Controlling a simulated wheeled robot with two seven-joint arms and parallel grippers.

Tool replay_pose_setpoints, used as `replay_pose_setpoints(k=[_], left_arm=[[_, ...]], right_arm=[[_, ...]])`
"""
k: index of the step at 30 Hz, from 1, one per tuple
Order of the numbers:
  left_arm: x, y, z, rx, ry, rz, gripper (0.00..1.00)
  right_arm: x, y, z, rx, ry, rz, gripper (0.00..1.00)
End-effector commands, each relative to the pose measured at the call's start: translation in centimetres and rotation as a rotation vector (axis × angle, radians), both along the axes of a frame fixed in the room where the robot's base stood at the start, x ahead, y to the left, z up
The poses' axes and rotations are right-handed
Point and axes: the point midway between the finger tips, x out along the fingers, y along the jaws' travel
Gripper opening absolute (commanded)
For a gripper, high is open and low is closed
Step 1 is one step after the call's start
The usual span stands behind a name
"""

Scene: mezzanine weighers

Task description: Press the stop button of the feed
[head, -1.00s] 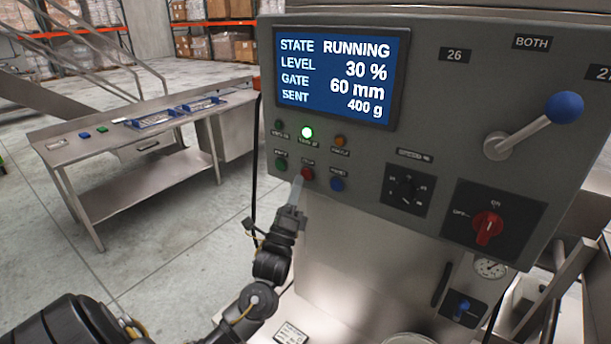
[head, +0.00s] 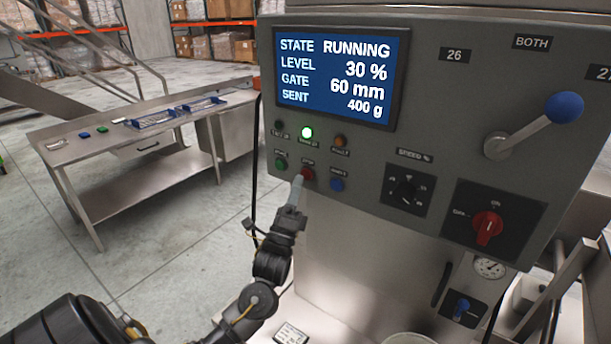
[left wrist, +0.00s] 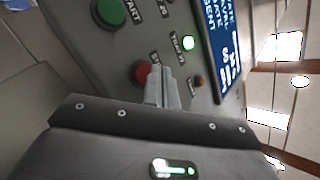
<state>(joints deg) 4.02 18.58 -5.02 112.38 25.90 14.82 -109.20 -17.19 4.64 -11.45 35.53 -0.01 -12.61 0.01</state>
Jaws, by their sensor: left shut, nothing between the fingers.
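The red stop button (head: 307,174) sits on the grey control panel (head: 440,110), between the green start button (head: 281,164) and a blue button (head: 337,185). My left gripper (head: 299,180) is shut and empty, its fingertips at the red button in the head view. In the left wrist view the shut fingers (left wrist: 162,80) cover part of the red button (left wrist: 141,74); I cannot tell whether they touch it. The screen (head: 338,77) reads STATE RUNNING, LEVEL 30 %, GATE 60 mm, SENT 400 g. A green lamp (head: 306,132) is lit above the red button. My right gripper is out of view.
Right of the buttons are a black speed knob (head: 404,193), a red rotary switch (head: 488,228) and a lever with a blue ball (head: 565,107). A black cable (head: 256,150) hangs beside the panel's left edge. A steel table (head: 75,150) stands at the left.

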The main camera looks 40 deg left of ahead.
Motion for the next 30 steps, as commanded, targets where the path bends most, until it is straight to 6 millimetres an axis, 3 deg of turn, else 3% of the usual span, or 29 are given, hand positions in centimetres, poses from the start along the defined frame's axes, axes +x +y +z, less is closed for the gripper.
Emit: replay_pose_setpoints(k=[30], left_arm=[[1.0,0.0,0.0,0.0,0.0,0.0,0.0]], right_arm=[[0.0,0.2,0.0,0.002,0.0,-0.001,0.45]])
